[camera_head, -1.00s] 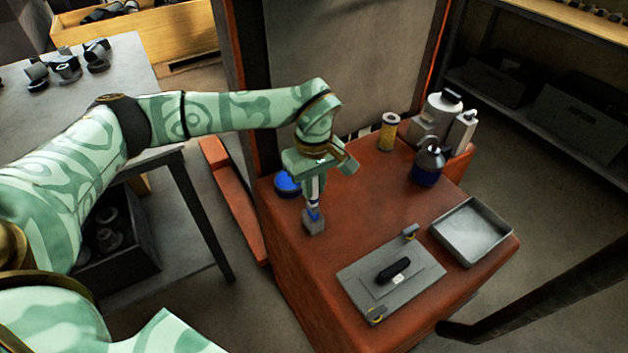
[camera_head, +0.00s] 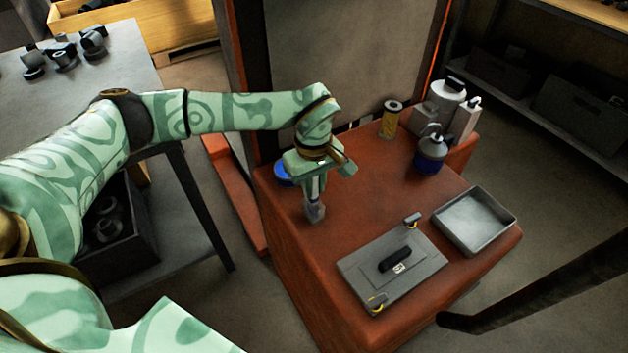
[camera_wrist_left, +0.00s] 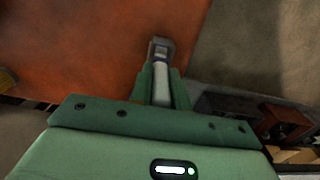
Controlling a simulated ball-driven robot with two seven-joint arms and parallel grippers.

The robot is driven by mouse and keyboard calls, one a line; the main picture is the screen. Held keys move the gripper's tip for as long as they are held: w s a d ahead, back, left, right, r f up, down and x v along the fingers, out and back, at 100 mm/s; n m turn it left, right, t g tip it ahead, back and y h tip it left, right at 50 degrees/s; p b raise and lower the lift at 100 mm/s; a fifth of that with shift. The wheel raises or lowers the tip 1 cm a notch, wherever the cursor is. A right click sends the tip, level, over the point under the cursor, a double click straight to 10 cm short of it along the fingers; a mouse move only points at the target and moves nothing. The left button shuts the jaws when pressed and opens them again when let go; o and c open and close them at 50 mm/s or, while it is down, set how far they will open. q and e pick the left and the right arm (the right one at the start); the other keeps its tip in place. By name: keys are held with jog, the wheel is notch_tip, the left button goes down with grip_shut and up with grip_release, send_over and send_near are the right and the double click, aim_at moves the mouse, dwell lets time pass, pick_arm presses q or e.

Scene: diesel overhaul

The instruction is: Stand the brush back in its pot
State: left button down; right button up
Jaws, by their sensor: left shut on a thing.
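My left gripper (camera_head: 315,185) is shut on the brush (camera_head: 315,191), a slim pale handle pointing down, near the left edge of the red-brown cabinet top. In the left wrist view the brush (camera_wrist_left: 161,88) sits between the fingers and shows a blue band at its far end. My right gripper is out of view.
A blue round item (camera_head: 283,174) stands just behind the gripper. A grey plate with a black handle (camera_head: 366,277) and a metal tray (camera_head: 475,245) lie to the right. A yellow cylinder (camera_head: 390,122) and a blue-based can (camera_head: 430,156) stand at the back.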

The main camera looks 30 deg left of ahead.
pick_arm(q)
jog(key=c, duration=1.3)
grip_release()
jog(key=shift+o, duration=0.2)
notch_tip(320, 180, up, 16)
jog(key=p, duration=0.4)
